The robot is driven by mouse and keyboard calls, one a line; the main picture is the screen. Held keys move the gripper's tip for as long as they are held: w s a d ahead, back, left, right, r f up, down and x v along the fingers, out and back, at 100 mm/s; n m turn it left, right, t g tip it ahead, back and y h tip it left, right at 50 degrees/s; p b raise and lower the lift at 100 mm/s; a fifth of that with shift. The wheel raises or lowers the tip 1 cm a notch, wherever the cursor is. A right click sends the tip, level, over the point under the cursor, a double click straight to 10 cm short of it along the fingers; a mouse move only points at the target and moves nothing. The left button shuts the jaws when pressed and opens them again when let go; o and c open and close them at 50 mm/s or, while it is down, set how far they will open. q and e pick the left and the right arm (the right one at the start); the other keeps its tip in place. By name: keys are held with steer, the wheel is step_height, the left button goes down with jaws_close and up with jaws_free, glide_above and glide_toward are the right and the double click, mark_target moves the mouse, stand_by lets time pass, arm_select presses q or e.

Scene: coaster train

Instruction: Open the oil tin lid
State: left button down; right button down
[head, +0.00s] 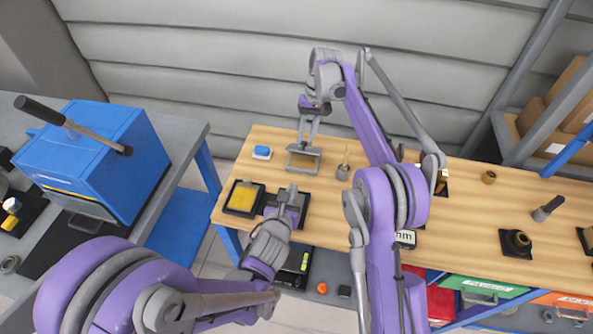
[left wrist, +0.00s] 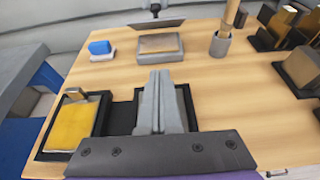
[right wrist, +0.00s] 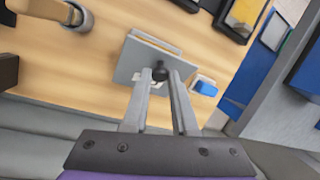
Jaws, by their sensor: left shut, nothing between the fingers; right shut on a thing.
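The oil tin (head: 301,165) is a low, grey, square box at the back left of the wooden table; its brownish top shows in the left wrist view (left wrist: 160,43). Its lid (left wrist: 157,23) is a flat grey plate with a small black knob (right wrist: 160,73). My right gripper (head: 304,142) points down and is shut on this knob. The lid appears raised above the tin, with a gap below it in the left wrist view. In the right wrist view the lid (right wrist: 132,62) hides most of the tin. My left gripper (head: 291,190) is shut and empty, in front of the tin.
A black tray with a yellow pad (left wrist: 73,125) lies left of my left gripper. A blue-topped block (head: 262,152) sits left of the tin, and a grey cup with a wooden-handled tool (head: 343,171) to its right. A blue machine (head: 104,150) stands on the bench at left.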

arm_select(q)
steer(key=x, duration=1)
steer(key=shift+w+d+r, duration=0.1)
steer(key=shift+w+r, duration=0.15)
steer(key=shift+r, duration=0.3)
steer(key=shift+w+d+r, duration=0.1)
steer(key=shift+w+r, duration=0.2)
steer(key=shift+r, duration=0.25)
steer(key=shift+w+d+r, duration=0.1)
steer(key=shift+w+r, duration=0.3)
steer(key=shift+r, duration=0.25)
steer(key=shift+w+d+r, duration=0.15)
steer(key=shift+w+r, duration=0.3)
steer(key=shift+r, duration=0.25)
arm_select(e)
steer(key=c, duration=0.7)
jaws_free()
arm_select(q)
steer(key=shift+f, duration=0.1)
arm_select(e)
steer(key=shift+r, duration=0.1)
